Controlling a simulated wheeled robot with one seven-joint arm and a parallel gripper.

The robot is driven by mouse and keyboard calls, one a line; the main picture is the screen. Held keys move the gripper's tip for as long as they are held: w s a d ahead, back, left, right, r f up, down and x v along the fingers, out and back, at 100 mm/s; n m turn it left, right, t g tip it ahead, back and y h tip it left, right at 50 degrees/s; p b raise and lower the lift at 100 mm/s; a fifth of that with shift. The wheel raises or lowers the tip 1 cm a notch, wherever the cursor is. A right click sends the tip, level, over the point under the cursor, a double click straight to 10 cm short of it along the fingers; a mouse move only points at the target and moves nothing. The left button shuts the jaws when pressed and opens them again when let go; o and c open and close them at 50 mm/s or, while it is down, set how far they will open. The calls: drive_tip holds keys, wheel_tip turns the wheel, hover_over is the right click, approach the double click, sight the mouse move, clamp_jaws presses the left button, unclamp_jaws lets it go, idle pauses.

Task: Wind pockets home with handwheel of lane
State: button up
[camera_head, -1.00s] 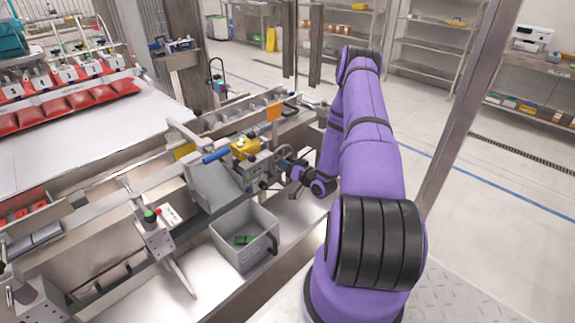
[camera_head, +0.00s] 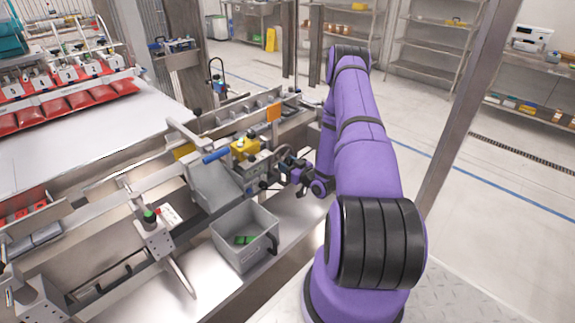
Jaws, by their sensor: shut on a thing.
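The lane (camera_head: 110,190) is a long metal conveyor channel running from lower left to upper right. A grey drive housing with a yellow block (camera_head: 243,148) and a blue handle (camera_head: 216,156) sits at its near side. The handwheel (camera_head: 262,176) is on the front of this housing, small and partly hidden by my gripper. My gripper (camera_head: 284,163), dark and at the end of my purple arm, is at the right of the housing and shut on the handwheel. The fingertips are too small to see clearly. The pockets cannot be told apart with certainty.
A grey bin (camera_head: 246,232) with a green item (camera_head: 243,240) inside stands on the steel ledge below the handwheel. A post with a green button (camera_head: 150,217) stands to its left. Red packs (camera_head: 95,97) lie on the machine at upper left. Open floor lies to the right.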

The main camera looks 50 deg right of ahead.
drive_tip(key=shift+s+f, duration=0.1)
drive_tip(key=o, duration=0.9)
drive_tip(key=s, duration=1)
drive_tip(key=shift+s, duration=0.35)
